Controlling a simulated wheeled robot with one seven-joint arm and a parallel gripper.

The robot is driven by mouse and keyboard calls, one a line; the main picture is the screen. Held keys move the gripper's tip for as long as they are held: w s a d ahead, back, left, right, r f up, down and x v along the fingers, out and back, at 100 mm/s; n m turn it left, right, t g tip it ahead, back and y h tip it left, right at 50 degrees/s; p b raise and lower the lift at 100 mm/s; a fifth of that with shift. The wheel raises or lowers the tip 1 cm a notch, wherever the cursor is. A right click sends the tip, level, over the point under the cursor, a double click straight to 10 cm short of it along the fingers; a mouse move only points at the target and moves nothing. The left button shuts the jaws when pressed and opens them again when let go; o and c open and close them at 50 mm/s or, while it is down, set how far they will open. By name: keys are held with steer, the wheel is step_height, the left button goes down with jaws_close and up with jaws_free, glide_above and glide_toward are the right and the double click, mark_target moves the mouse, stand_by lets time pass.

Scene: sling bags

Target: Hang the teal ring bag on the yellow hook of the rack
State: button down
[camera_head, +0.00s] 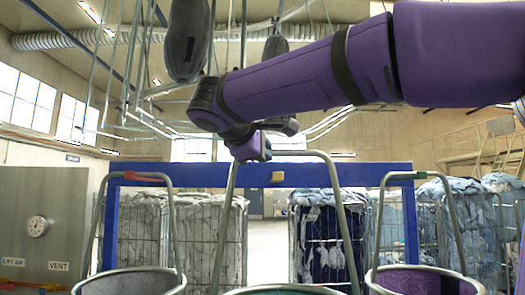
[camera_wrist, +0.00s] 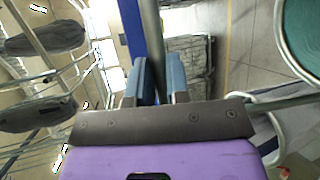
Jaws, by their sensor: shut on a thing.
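My gripper (camera_head: 252,150) is shut on the grey tube handle (camera_head: 330,160) of the teal ring bag (camera_head: 282,291), near the handle's upper left bend. The bag hangs upright below; only its rim and some teal lining show at the bottom edge. In the wrist view, the closed fingers (camera_wrist: 145,82) are at the grey tube (camera_wrist: 152,30), and the teal bag (camera_wrist: 303,35) shows at the upper right. The blue rack (camera_head: 200,176) stands behind the handle. A small yellow-orange piece, apparently the yellow hook (camera_head: 277,177), is at its crossbar's middle, inside the handle's outline.
A ring bag (camera_head: 130,283) is at the rack's left, its handle top by a red piece (camera_head: 146,176). A purple-lined ring bag (camera_head: 425,281) is at the right, its handle top by a greenish piece (camera_head: 420,174). Wire laundry cages (camera_head: 328,240) stand behind. Dark bags (camera_head: 187,40) hang overhead.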

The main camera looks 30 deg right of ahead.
steer(key=w+d+f, duration=0.3)
steer(key=w+d, duration=0.8)
steer(key=w, duration=0.5)
steer(key=shift+w+f, duration=0.2)
steer(key=shift+w, duration=0.1)
stand_by(1.8)
steer(key=shift+d, duration=0.1)
